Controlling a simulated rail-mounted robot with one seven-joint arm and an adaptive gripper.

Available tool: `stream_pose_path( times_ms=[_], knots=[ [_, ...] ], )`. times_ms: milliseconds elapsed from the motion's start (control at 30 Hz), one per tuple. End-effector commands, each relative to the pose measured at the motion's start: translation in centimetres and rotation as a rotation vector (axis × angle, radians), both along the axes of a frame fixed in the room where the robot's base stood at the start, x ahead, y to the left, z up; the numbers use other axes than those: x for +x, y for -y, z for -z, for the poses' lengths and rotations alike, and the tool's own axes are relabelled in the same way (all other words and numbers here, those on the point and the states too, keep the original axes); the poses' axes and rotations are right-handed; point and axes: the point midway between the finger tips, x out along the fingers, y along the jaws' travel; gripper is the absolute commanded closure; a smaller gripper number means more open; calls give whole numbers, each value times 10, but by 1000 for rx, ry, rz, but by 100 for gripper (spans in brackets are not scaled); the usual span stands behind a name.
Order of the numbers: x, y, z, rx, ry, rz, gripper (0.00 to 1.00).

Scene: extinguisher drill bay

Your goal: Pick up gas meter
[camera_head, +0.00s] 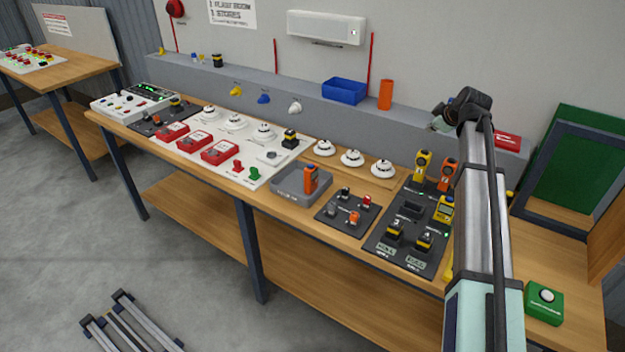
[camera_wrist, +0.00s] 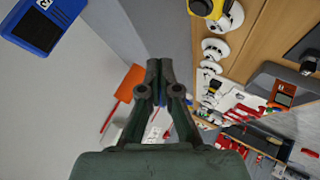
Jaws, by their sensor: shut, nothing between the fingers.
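Several handheld meters are in the head view, and I cannot tell which is the gas meter. A yellow one (camera_head: 422,165) and an orange one (camera_head: 446,175) stand upright at the back of the dark right-hand panel. Another yellow meter (camera_head: 443,208) is in front of them, close to my arm. An orange handheld unit (camera_head: 311,178) stands in a grey tray (camera_head: 287,192). My gripper (camera_wrist: 160,65) is shut and empty, its fingertips together in the wrist view. It is raised above the bench's back ledge. A yellow body (camera_wrist: 205,6) shows at the wrist view's top edge.
A blue bin (camera_head: 344,91) and an orange cylinder (camera_head: 386,95) stand on the back ledge (camera_head: 290,85). White round detectors (camera_head: 351,158) sit on a wooden board. A green button box (camera_head: 543,303) is at the right front. My arm hides part of the bench.

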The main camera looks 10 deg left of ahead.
Motion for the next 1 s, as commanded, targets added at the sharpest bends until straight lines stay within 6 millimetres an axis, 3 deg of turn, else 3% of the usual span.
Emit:
stream_pose_path(
  times_ms=[267, 500, 867, 1000],
  knots=[
    [0, 0, 0, 0, 0, 0, 100],
    [0, 0, 0, 0, 0, 0, 15],
    [0, -5, 1, 0, 0, -6, 15],
    [0, -43, 3, 0, 1, -47, 15]
  ],
)
